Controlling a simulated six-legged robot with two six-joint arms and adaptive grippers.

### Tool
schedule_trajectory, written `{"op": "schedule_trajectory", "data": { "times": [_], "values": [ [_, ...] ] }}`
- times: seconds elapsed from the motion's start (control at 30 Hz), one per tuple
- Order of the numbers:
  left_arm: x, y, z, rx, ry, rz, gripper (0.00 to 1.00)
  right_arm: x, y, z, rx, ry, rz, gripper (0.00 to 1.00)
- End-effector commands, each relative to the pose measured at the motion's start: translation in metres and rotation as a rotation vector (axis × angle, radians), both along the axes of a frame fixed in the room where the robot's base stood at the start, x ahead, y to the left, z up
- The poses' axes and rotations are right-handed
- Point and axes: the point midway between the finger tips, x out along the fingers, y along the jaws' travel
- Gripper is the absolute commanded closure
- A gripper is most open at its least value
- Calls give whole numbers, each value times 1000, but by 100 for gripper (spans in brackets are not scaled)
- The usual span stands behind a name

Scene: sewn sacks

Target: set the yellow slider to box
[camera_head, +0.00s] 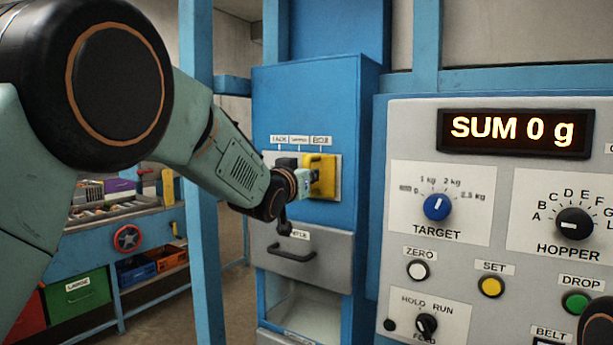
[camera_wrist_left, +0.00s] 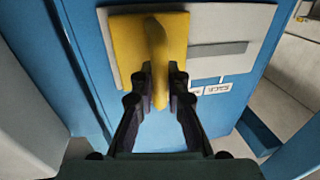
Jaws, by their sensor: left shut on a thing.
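The yellow slider (camera_head: 328,172) sits at the right end of its pale plate (camera_head: 336,196) on the blue cabinet, below the label that appears to read BOX. In the left wrist view, the yellow slider (camera_wrist_left: 124,45) shows a raised grip, with the empty grey slot running off to the right. My left gripper (camera_head: 310,180) reaches it from the left. In the left wrist view its two dark fingers (camera_wrist_left: 159,88) are shut on the slider's grip, one on each side.
A grey drawer front with a dark handle (camera_head: 291,252) is below the slider. A control panel stands right, with a display (camera_head: 515,131) reading SUM 0 g, a blue target knob (camera_head: 437,207) and a hopper knob (camera_head: 574,223). A blue post (camera_head: 200,230) stands left of the cabinet.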

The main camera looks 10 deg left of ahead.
Motion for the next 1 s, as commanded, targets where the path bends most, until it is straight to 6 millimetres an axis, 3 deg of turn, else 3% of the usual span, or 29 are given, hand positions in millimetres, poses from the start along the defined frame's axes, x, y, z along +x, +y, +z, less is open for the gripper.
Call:
{"op": "schedule_trajectory", "data": {
  "times": [0.17,0.2,0.47,0.77,1.0],
  "values": [
    [-1,-1,-5,4,7,-3,100,0,0,0,0,0,0,60],
    [-1,-1,-5,5,7,-3,84,0,0,0,0,0,0,60],
    [-2,0,-3,3,5,-1,63,0,0,0,0,0,0,60],
    [-3,-2,-1,1,3,0,63,0,0,0,0,0,0,60],
    [-23,2,0,1,2,0,63,0,0,0,0,0,0,60]
  ]
}}
